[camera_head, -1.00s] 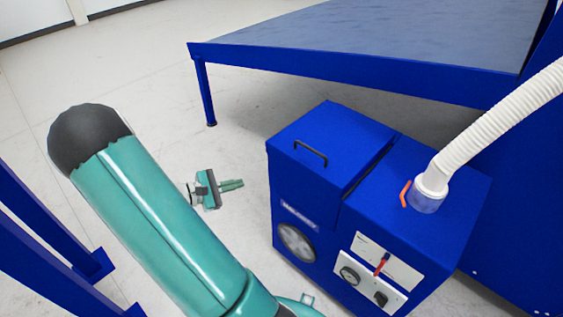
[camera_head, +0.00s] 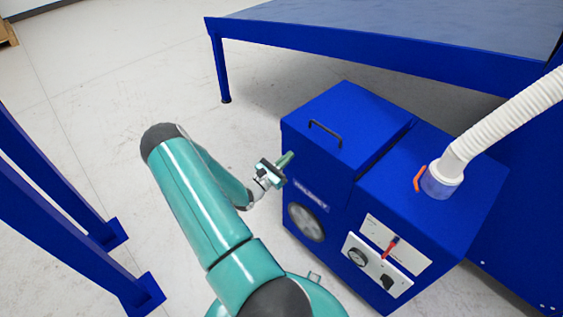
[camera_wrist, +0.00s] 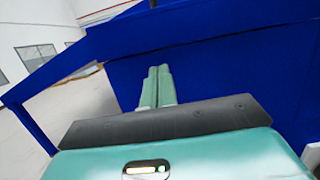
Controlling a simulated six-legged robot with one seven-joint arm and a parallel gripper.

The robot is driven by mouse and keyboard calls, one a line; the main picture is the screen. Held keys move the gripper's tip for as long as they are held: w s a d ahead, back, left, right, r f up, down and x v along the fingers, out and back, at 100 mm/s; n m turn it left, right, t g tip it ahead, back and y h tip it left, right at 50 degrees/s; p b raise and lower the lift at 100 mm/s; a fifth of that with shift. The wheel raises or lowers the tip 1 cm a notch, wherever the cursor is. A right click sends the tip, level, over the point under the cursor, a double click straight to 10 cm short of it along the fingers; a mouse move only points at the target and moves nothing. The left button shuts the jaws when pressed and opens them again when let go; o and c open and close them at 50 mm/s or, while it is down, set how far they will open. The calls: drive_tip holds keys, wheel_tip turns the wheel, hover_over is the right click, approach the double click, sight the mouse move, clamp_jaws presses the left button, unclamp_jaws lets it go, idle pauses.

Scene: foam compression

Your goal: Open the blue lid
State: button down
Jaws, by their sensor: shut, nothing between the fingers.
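The blue lid (camera_head: 350,105) is the flat top of the left part of a blue machine and lies shut. A black bar handle (camera_head: 325,134) is fixed on it. My gripper (camera_head: 290,156) is at the left side of the machine, below the level of the lid and left of the handle. In the wrist view my gripper (camera_wrist: 159,70) has its two green fingers together, with nothing between them. A blue surface (camera_wrist: 230,70) fills much of that view beyond the fingers. I cannot tell whether the fingertips touch the machine.
The machine's right part has a white hose (camera_head: 500,120), an orange handle (camera_head: 419,178) and a control panel (camera_head: 390,250) with a red lever. A large blue-framed table (camera_head: 390,55) stands behind. Blue posts (camera_head: 60,215) stand at the left. Floor (camera_head: 150,90) is open between them.

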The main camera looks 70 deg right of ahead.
drive_tip(key=s+d+r, duration=0.2)
drive_tip(key=d+r, duration=0.2)
drive_tip(key=r, duration=0.1)
drive_tip(key=shift+d+r, duration=0.15)
drive_tip(key=shift+d, duration=0.15)
drive_tip(key=shift+r, duration=0.1)
